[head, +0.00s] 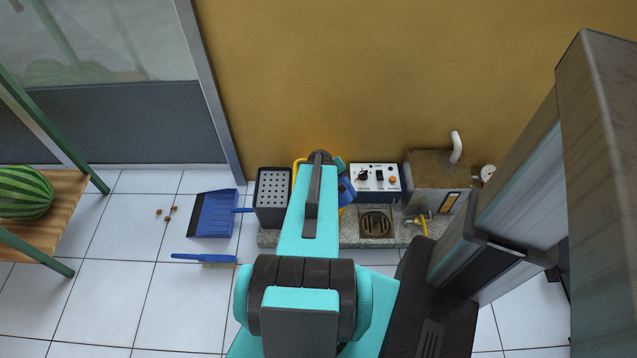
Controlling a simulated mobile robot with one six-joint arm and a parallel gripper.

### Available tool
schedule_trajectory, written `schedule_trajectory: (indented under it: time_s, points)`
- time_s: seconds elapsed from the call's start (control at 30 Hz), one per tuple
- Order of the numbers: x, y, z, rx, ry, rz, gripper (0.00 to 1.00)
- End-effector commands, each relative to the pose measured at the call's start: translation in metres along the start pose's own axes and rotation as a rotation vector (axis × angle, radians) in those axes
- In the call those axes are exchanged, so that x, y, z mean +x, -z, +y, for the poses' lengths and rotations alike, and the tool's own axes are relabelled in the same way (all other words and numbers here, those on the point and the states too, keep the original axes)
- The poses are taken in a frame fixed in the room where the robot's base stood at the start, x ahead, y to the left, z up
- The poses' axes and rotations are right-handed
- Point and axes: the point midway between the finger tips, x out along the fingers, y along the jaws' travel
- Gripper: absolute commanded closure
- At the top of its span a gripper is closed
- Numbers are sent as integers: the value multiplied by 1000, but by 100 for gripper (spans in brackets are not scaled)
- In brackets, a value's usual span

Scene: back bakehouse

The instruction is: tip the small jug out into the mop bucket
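My teal arm runs up the middle of the head view and covers what lies behind it. My gripper is hidden behind the arm's far end, so its fingers do not show. Yellow edges (298,168) show on both sides of the arm, perhaps the mop bucket, mostly covered. A blue piece (347,190) shows just right of the arm; I cannot tell whether it is the small jug or part of something else. No jug can be made out for certain.
A grey box with a perforated top (273,187) stands left of the arm. A blue dustpan (213,214) and brush (204,260) lie on the tiles near crumbs (167,214). A control box (375,180), floor drain (375,222) and tap (419,221) are right. A watermelon (24,191) sits left.

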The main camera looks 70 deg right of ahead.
Motion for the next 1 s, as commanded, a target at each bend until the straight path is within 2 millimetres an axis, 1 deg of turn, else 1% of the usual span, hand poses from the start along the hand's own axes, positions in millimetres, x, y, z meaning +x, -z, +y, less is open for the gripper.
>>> schedule_trajectory:
  time_s: [0.03,0.1,1.0]
  points:
    - [-4,0,1,3,1,7,60]
    - [-4,0,2,7,2,17,60]
    - [-10,-5,5,75,36,198,60]
